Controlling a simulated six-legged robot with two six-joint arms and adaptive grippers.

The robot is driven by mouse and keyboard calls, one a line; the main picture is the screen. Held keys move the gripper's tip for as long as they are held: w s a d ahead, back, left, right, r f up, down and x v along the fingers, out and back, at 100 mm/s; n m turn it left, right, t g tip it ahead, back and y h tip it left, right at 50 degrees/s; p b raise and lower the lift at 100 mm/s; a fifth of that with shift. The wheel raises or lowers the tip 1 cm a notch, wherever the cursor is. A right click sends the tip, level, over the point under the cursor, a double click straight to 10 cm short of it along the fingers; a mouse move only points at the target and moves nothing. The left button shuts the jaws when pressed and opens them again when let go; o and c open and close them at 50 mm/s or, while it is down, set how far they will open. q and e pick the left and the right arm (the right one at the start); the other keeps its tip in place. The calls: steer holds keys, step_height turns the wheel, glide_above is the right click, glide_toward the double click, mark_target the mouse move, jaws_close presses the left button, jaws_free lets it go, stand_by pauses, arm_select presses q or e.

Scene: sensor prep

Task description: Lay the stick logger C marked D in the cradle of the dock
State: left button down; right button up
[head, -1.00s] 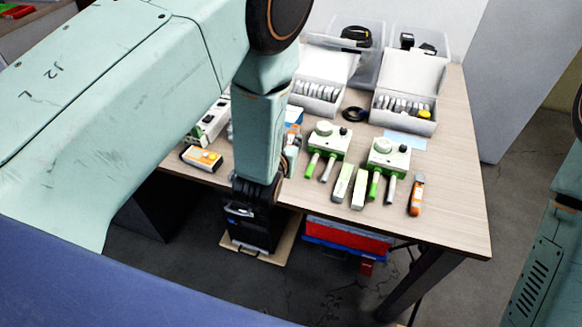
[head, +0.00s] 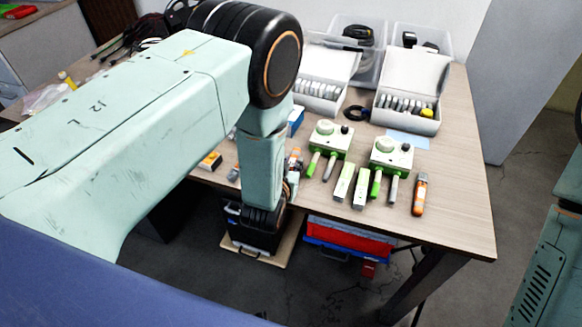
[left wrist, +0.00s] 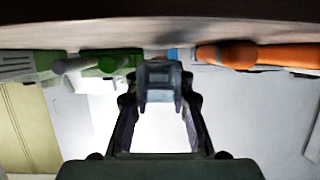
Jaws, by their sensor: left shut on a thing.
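My left arm comes in from the left in the head view and bends down at the table's front edge. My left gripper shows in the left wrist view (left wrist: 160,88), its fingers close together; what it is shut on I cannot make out. Two white-and-green devices with prongs (head: 331,139) (head: 391,156) stand on the table. Two pale sticks with green (head: 343,182) (head: 361,187) lie in front of them. An orange-and-grey stick (head: 420,194) lies at the right. Another orange-and-white item (head: 295,160) shows beside my forearm. Letter marks are too small to read. My right gripper is out of view.
Two open white cases (head: 325,92) (head: 408,112) and clear bins (head: 359,60) stand at the back. A black coil (head: 356,113) lies between the cases. The table's right front (head: 460,215) is clear. Red and blue boxes (head: 345,240) are under the table.

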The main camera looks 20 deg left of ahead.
arm_select(q)
steer(key=shift+a+f, duration=0.15)
steer(key=shift+f, duration=0.35)
steer(key=shift+f, duration=0.2)
steer(key=c, duration=1.2)
jaws_free()
steer(key=v, duration=0.4)
steer(key=p+v, duration=0.1)
steer(key=v, duration=0.2)
steer(key=shift+d+r, duration=0.1)
steer(key=shift+d, duration=0.25)
steer(key=shift+s+r, duration=0.15)
steer(key=shift+s, duration=0.2)
steer(key=shift+a, duration=0.1)
